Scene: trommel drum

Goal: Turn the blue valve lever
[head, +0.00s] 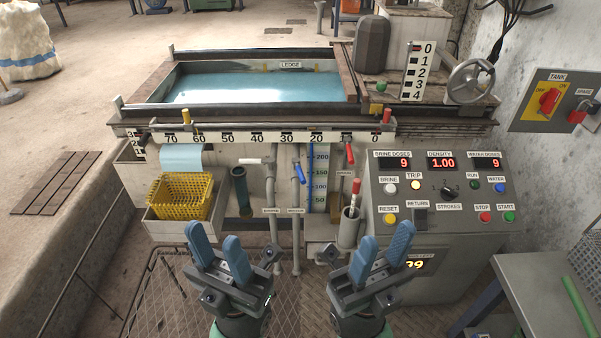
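The blue valve lever (300,173) sits on a grey vertical pipe at the front of the machine, in the middle of the head view. It slants down to the right. My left gripper (218,247) is below and to the left of it, its two blue fingers spread apart with nothing between them. My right gripper (381,253) is below and to the right of it, also spread and empty. Both grippers are apart from the lever.
A white lever (252,161) and a red lever (350,153) flank the blue one. A yellow basket (180,196) stands at left, a pot with a red-handled tool (353,205) at right. The control panel (440,188) is further right. A water tank (250,85) lies behind.

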